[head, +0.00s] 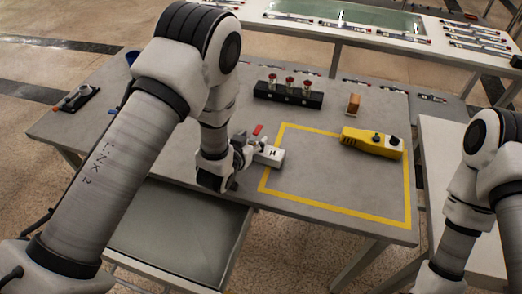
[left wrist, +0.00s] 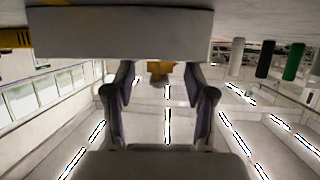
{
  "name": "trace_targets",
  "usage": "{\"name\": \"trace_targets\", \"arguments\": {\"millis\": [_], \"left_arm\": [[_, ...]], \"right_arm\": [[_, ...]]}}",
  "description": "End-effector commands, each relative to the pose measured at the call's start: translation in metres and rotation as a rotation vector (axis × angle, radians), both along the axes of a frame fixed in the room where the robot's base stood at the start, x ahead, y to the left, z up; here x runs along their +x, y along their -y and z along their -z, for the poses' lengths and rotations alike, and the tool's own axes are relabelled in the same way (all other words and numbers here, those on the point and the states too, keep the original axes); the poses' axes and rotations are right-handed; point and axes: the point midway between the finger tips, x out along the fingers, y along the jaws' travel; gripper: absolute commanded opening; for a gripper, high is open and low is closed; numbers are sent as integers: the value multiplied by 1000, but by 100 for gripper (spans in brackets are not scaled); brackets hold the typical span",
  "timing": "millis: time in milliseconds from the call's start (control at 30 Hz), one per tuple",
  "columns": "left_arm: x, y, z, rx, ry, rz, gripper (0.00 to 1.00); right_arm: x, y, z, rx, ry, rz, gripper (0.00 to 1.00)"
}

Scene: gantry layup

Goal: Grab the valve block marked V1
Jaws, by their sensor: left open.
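A white block (head: 269,155) with a short dark mark, too small to read surely, lies on the grey table at the left edge of the yellow-taped rectangle. My left gripper (head: 251,148) is right beside its left end, low over the table; I cannot tell whether they touch. In the left wrist view my left gripper (left wrist: 158,78) shows two fingers spread apart, with no object clearly held between them. A broad pale shape across the top of that view is unclear. My right gripper is out of the picture; only my right arm shows.
A yellow device (head: 371,142) with dark knobs lies on the rectangle's far right side. A black rack (head: 288,94) with red-topped parts and a brown block (head: 353,103) stand behind. A red piece (head: 258,130) lies near my left gripper. The taped area's middle is clear.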

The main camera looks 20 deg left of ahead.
Motion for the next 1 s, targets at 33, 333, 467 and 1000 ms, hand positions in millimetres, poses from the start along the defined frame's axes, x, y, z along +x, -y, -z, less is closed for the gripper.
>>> {"name": "trace_targets", "arguments": {"millis": [33, 333, 467, 1000], "left_arm": [[0, 0, 1, 0, -1, 0, 55], [0, 0, 0, 0, 0, 0, 0], [0, 0, 0, 0, 1, 0, 0], [1, 0, -29, 0, 4, -1, 0]], "right_arm": [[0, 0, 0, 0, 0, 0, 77], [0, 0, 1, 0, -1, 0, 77], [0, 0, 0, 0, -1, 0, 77], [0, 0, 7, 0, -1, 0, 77]]}}
